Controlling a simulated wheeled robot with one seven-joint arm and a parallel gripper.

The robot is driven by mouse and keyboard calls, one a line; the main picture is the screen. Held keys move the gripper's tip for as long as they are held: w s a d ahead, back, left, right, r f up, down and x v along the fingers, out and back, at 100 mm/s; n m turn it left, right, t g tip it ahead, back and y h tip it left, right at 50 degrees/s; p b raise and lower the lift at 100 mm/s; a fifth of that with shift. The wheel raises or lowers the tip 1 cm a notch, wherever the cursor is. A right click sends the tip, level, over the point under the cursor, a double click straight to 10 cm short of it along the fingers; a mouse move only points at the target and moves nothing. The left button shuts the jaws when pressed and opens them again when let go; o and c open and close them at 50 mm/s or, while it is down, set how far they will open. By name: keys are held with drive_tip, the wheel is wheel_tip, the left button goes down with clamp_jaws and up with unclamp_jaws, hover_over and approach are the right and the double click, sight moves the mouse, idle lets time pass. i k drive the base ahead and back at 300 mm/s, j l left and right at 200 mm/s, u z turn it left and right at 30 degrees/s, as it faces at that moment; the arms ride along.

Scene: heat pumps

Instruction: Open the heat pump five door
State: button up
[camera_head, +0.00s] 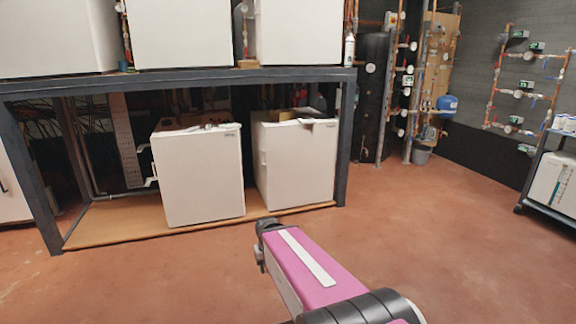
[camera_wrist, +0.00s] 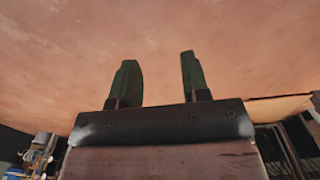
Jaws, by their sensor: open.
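Several white box-shaped heat pumps stand on and under a dark metal rack. Under it are a left unit (camera_head: 199,178) and a right unit (camera_head: 297,165), both upright with small dark labels at the top right of their fronts. I cannot read a number five on any unit. No door looks open. My gripper (camera_wrist: 159,75) shows two dark green fingers, apart and empty, over bare floor in the wrist view. In the head view my pink arm reaches toward the rack; its fingers cannot be made out there.
The rack (camera_head: 180,82) has dark posts and a wooden base board (camera_head: 130,222). White units fill its top. A trolley (camera_head: 546,212) with a white device stands at the right edge. The red-brown floor (camera_head: 440,220) is clear.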

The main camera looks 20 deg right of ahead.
sight(301, 160)
drive_tip(key=i+j+z, duration=0.1)
drive_tip(key=i, duration=0.45)
drive_tip(key=i+j+z, duration=0.15)
drive_tip(key=i, duration=0.4)
drive_tip(key=i+j+z, duration=0.1)
drive_tip(key=i, duration=0.45)
drive_tip(key=i+j+z, duration=0.15)
drive_tip(key=i, duration=0.35)
drive_tip(key=i+j+z, duration=0.1)
drive_tip(key=i+j, duration=0.3)
drive_tip(key=i, duration=0.1)
